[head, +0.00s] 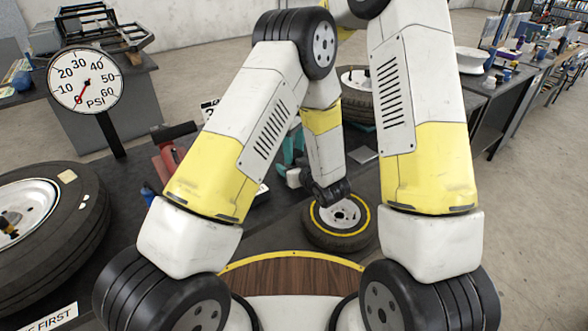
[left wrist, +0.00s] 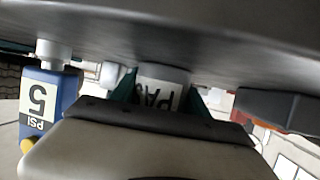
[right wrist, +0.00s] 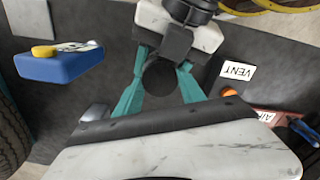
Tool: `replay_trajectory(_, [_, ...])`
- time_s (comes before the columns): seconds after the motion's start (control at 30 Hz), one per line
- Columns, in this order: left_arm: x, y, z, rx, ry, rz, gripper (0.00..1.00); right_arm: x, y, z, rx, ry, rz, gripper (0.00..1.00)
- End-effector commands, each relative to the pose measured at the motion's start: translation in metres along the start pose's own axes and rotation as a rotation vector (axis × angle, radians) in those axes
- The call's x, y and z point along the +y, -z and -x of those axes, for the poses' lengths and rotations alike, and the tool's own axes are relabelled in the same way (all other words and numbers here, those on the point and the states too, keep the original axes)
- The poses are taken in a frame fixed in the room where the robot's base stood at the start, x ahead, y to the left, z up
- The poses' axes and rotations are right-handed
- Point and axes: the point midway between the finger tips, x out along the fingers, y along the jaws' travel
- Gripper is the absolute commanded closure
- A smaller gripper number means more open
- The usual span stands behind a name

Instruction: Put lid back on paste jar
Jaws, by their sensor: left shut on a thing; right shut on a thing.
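A white paste jar (left wrist: 160,90), its label partly readable as "PAS", is between the teal fingers of my left gripper (left wrist: 160,98), which is shut on it low over the dark bench. My right gripper (right wrist: 161,65) is shut on a dark round lid (right wrist: 160,78), seen from above. The left gripper's white and black body shows just beyond the lid in the right wrist view. The jar is hidden there, so I cannot tell whether the lid touches it. In the head view the right gripper's teal fingers (head: 292,150) show partly behind my left arm.
A blue box (right wrist: 60,65) with a yellow knob lies left of the lid in the right wrist view. A VENT label (right wrist: 237,71) and a red part (right wrist: 262,117) are at right. In the head view, a yellow-ringed wheel (head: 338,232), pressure gauge (head: 85,80) and large tyre (head: 75,205) surround the workspace.

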Motion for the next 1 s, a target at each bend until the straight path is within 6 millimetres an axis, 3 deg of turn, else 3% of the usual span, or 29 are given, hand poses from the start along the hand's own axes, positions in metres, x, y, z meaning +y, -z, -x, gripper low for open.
replay_trajectory(0.03, [0.000,0.000,0.000,0.000,0.000,0.000,1.00,0.000,0.000,0.000,0.001,-0.001,0.000,0.49])
replay_trajectory(0.13, [0.000,0.000,0.000,0.000,0.000,0.000,1.00,0.000,0.000,0.000,0.001,-0.001,0.000,0.31])
replay_trajectory(0.47, [0.000,0.000,0.000,0.000,0.000,0.000,1.00,0.000,0.000,0.003,0.001,-0.001,0.000,0.31])
replay_trajectory(0.8, [0.000,0.000,0.000,0.000,0.000,0.000,1.00,0.000,0.000,0.042,0.002,-0.001,0.000,0.31])
replay_trajectory(1.0, [0.000,0.000,0.000,0.000,0.000,0.000,1.00,0.000,0.000,0.045,0.001,0.000,0.000,0.31])
